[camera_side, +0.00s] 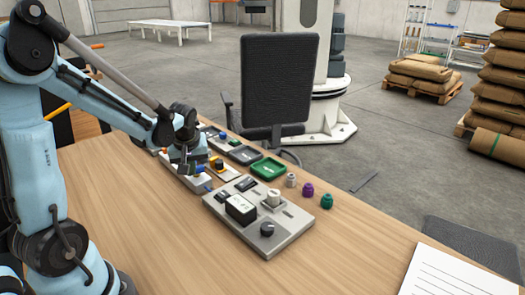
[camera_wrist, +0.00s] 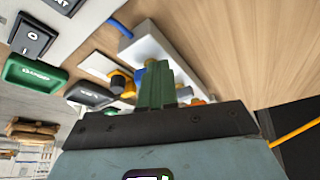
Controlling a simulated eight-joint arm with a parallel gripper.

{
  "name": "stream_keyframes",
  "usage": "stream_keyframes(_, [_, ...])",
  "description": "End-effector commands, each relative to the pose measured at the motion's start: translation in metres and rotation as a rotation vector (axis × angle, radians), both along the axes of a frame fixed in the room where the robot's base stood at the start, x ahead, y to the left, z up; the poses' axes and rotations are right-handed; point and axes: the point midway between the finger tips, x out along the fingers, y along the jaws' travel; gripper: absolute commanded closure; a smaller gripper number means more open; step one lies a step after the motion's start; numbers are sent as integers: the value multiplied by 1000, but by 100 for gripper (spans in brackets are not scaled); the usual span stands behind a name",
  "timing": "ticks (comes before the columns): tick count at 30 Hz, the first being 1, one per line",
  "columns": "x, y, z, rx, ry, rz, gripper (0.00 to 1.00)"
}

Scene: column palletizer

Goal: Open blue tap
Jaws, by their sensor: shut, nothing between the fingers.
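The blue tap shows as a small blue lever (camera_wrist: 120,27) at the left end of a white block (camera_wrist: 150,42) in the wrist view. In the side view, a small blue part (camera_side: 209,188) shows at the near end of the white block (camera_side: 199,183). My gripper (camera_wrist: 152,66) has green fingers held together, with nothing seen between them. In the side view, my gripper (camera_side: 187,170) is low over the far part of the white block.
A grey panel (camera_side: 285,230) with a display and black knob stands to the right. White, purple (camera_side: 307,191) and green (camera_side: 326,201) small pieces stand beyond it. A green tray (camera_side: 268,168) and a yellow-and-black knob (camera_side: 217,164) are nearby. The table front is clear.

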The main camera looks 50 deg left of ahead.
Motion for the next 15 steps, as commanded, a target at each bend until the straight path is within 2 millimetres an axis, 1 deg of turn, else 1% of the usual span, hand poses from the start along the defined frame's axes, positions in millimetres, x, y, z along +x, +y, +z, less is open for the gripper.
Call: stream_keyframes(15, [-5,7,0,0,-1,-247,100])
